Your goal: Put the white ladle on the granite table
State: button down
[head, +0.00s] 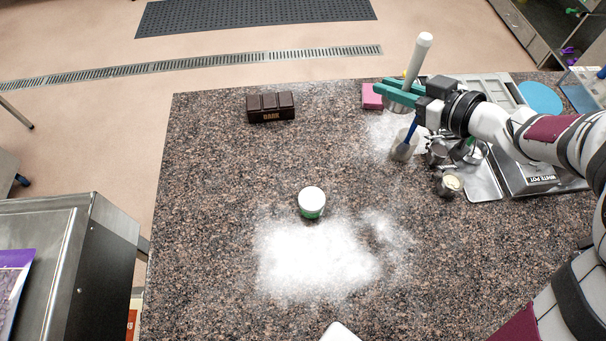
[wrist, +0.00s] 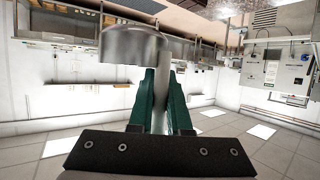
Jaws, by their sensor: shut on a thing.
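The white ladle (head: 418,58) is in my gripper (head: 395,93), above the back right part of the granite table (head: 220,180). Its white handle points up in the head view, and part of its grey metal bowl shows below the teal fingers. In the wrist view, my gripper (wrist: 160,85) is shut on the handle, and the ladle's metal bowl (wrist: 135,45) shows beyond the fingertips. How high the ladle is above the table is hard to tell.
A container with a blue-handled tool (head: 403,150) stands below the gripper, beside small metal cups (head: 449,184). A pink sponge (head: 372,97), a dark chocolate block (head: 271,107), a white-lidded jar (head: 312,202) and spilled white powder (head: 310,260) are on the table. The left side is clear.

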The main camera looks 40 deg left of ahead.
jog(key=s+a+n+g, duration=0.5)
jog(key=s+a, duration=0.1)
jog(key=s, duration=0.3)
notch_tip(320, 180, down, 12)
jog(key=shift+g, duration=0.3)
jog(key=s+a+f, duration=0.2)
jog(key=a, duration=0.1)
jog(key=s+a+f, duration=0.2)
jog(key=a, duration=0.1)
jog(key=s+a+f, duration=0.2)
jog(key=a, duration=0.2)
jog(key=shift+f, duration=0.25)
jog(key=f, duration=0.4)
jog(key=shift+s+a, duration=0.2)
jog(key=shift+a, duration=0.2)
jog(key=shift+f, duration=0.25)
jog(key=c, duration=0.9)
grip_release()
jog(key=shift+f, duration=0.15)
jog(key=shift+o, duration=0.2)
